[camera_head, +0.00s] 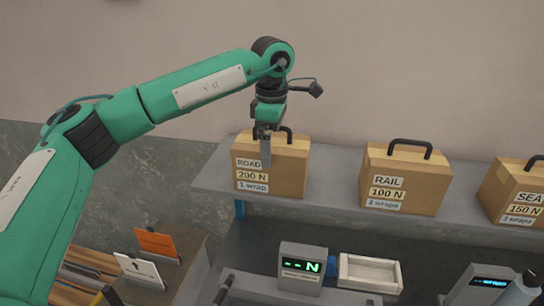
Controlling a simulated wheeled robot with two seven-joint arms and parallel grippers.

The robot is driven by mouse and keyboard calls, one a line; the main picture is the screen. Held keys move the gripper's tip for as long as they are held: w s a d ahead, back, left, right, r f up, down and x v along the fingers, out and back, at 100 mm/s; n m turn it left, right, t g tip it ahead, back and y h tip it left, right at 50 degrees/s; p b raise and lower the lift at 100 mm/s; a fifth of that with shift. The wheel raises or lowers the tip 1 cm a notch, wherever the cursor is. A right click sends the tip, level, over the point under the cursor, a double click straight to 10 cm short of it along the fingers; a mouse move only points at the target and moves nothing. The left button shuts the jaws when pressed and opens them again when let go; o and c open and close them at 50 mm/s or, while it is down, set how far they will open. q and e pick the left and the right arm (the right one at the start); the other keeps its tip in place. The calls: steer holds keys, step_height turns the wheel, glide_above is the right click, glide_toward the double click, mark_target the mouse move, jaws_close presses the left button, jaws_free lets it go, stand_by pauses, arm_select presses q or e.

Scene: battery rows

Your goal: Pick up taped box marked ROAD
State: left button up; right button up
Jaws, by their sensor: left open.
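The taped box marked ROAD (286,172) stands upright at the left end of a grey shelf in the head view. It is brown cardboard with a dark handle on top and labels reading ROAD, 200 N and 1 wrap. My left gripper (265,150) points down at the box's top and front, near the handle, and hides part of the handle and upper face. The gripper is open. Whether its fingers touch the handle or box cannot be told. My right gripper is not in the head view.
A box marked RAIL (406,180) and a box marked SEA (517,188) stand farther right on the shelf (335,187). Below are a force display (302,268), a white tray (370,259) and a second display (478,284). Orange and white cards (156,242) stand lower left.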

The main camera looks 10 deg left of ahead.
arm_select(q)
steer(key=shift+f, duration=0.4)
steer(key=shift+c, duration=0.4)
steer(key=c, duration=1.4)
steer(key=shift+r, duration=0.15)
steer(key=shift+c, duration=1.4)
